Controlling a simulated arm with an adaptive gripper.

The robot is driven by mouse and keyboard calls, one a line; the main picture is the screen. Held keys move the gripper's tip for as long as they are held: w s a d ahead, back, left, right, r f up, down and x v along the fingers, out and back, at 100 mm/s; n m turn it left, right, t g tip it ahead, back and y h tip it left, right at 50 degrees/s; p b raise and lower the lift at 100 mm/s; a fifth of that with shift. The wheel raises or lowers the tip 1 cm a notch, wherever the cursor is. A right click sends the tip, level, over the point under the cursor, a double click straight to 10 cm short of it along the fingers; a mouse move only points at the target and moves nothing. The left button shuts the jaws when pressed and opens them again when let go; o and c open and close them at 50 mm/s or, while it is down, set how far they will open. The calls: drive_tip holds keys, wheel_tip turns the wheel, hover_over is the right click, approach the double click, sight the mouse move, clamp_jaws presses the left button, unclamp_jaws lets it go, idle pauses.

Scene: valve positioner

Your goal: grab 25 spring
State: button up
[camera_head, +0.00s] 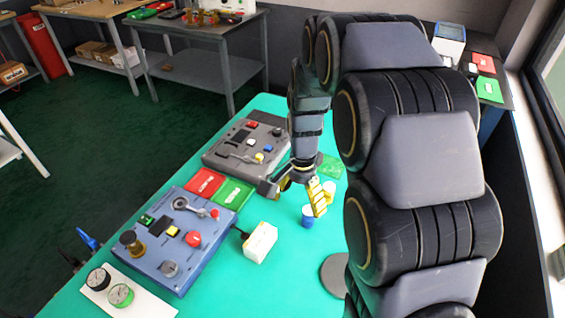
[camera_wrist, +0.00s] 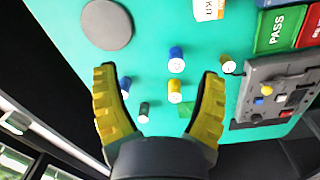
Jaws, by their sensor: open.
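Several small cylinders with white ends, likely the springs, stand on the teal table (camera_wrist: 70,25) in the wrist view. In the head view my gripper (camera_head: 304,194) hangs by a blue cylinder (camera_head: 307,217); the other cylinders are mostly hidden.
A blue valve panel (camera_head: 172,240) and a grey panel (camera_head: 246,147) with knobs stand left of my gripper. Red (camera_head: 205,182) and green PASS (camera_head: 232,194) trays lie between them. A white box (camera_head: 260,243) and a grey disc (camera_wrist: 107,24) are nearby.

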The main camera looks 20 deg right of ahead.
sight(308, 219)
drive_tip(key=w+d+f+m, duration=0.2)
drive_tip(key=f, duration=0.2)
drive_tip(key=w+d+f+m, duration=0.2)
drive_tip(key=w+f, duration=0.1)
drive_tip(key=f, duration=0.1)
drive_tip(key=w+d+f+m, duration=0.2)
drive_tip(key=f, duration=0.2)
drive_tip(key=shift+w+f+m+t, duration=0.15)
drive_tip(key=shift+m+t, duration=0.15)
drive_tip(key=shift+m, duration=0.1)
drive_tip(key=f, duration=0.7)
drive_tip(key=shift+s+a+f, duration=0.15)
drive_tip(key=shift+s+f, duration=0.05)
drive_tip(key=shift+f, duration=0.2)
drive_tip(key=c, duration=1.2)
